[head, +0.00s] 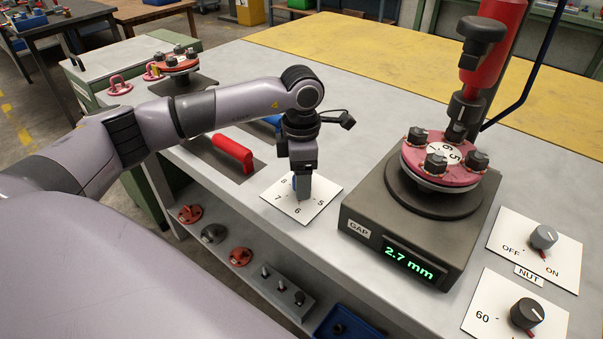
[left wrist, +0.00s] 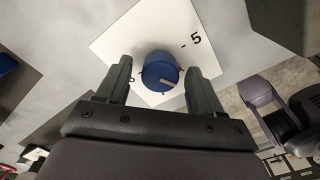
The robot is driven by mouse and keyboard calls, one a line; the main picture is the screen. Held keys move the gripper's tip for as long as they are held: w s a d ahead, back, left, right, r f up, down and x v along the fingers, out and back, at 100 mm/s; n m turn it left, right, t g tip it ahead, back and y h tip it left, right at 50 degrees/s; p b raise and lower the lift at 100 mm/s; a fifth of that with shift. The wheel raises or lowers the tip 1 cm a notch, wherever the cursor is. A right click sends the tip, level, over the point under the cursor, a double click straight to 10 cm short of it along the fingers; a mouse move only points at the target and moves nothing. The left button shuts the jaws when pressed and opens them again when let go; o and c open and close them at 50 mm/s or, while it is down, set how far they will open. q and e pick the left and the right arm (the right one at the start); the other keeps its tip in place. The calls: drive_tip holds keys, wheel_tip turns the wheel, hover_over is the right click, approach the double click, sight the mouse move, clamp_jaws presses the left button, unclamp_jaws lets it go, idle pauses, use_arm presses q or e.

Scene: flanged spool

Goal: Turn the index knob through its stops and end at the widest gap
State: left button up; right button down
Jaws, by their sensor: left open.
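The blue index knob (left wrist: 160,70) sits on a white dial plate (head: 316,207) with the numbers 5, 6, 7 and 8. In the left wrist view a pale line on the knob points to the lower right. My left gripper (head: 301,190) reaches down over the knob and mostly hides it in the head view. Its two fingers stand open on either side of the knob, with gaps visible in the left wrist view. The green gap display (head: 409,263) reads 2.7 mm. My right gripper is not in view.
A red flanged spool (head: 440,177) with dark nuts sits on the dark gap unit, under a red nut tool (head: 489,60). A red handle (head: 233,152) lies left of my gripper.

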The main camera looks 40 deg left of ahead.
use_arm(q)
drive_tip(key=c, duration=1.1)
drive_tip(key=shift+o, duration=0.2)
